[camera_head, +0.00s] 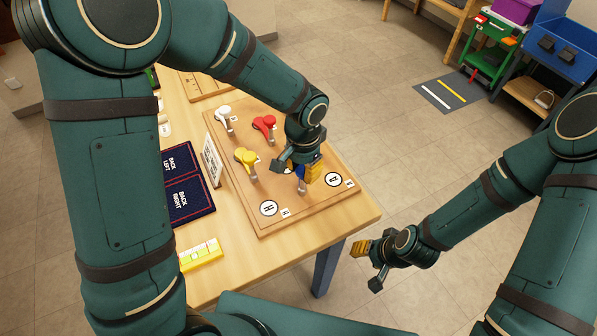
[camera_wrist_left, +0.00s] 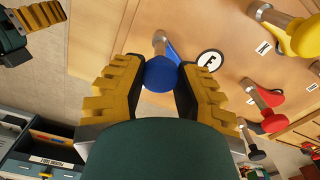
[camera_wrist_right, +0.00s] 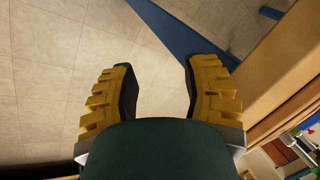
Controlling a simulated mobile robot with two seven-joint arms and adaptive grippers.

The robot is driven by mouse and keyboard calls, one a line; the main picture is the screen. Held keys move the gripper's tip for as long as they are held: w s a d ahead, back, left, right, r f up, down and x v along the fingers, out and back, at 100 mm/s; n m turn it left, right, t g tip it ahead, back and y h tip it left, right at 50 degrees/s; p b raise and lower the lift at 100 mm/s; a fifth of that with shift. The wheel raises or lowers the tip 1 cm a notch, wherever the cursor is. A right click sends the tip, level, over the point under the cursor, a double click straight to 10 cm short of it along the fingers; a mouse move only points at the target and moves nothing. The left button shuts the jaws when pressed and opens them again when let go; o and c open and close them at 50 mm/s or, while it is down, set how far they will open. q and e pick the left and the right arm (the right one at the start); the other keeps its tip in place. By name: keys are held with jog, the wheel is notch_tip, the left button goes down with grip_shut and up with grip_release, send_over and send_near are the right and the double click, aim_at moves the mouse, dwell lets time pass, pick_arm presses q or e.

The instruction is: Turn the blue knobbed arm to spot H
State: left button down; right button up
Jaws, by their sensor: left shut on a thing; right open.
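The blue knobbed arm (camera_head: 299,172) is on the wooden board, mostly hidden by my left gripper (camera_head: 298,170) in the head view. In the left wrist view its round blue knob (camera_wrist_left: 161,74) sits between the fingers of my left gripper (camera_wrist_left: 160,85), which is shut on it. A disc marked E (camera_wrist_left: 209,61) lies beside the blue arm. Spot H (camera_head: 268,208) is a white disc near the board's front corner, to the left of the gripper. My right gripper (camera_head: 370,263) is open and empty, off the table; its spread fingers show in the right wrist view (camera_wrist_right: 160,85).
The board (camera_head: 232,190) also bears a yellow knobbed arm (camera_head: 246,157), a red one (camera_head: 264,123) and a white one (camera_head: 223,113). Another lettered disc (camera_head: 333,179) lies at its right corner. Dark blue mats (camera_head: 188,197) and a yellow-green block (camera_head: 201,254) lie to the left.

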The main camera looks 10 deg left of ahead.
pick_arm(q)
jog(key=shift+s+f+n+b, duration=0.15)
jog(key=shift+n+b, duration=0.1)
jog(key=shift+n, duration=0.25)
jog(key=shift+w+f+n+b, duration=0.1)
jog(key=shift+n+b, duration=0.1)
jog(key=shift+n, duration=0.3)
jog(key=n+b, duration=0.1)
jog(key=n, duration=0.2)
jog(key=shift+s+n, duration=0.1)
jog(key=shift+n, duration=0.2)
jog(key=n, duration=0.2)
jog(key=shift+n+b, duration=0.3)
jog(key=shift+n, duration=0.1)
jog(key=n, duration=0.3)
jog(key=shift+r+n, duration=0.1)
jog(key=shift+n, duration=0.2)
jog(key=n, duration=0.2)
jog(key=shift+n+p, duration=0.3)
jog(key=shift+p, duration=0.05)
jog(key=n+p, duration=0.1)
jog(key=n, duration=0.1)
jog(key=shift+r+n, duration=0.1)
jog(key=shift+n, duration=0.3)
jog(key=n+p, duration=0.3)
jog(key=n, duration=0.2)
jog(key=shift+n+p, duration=0.4)
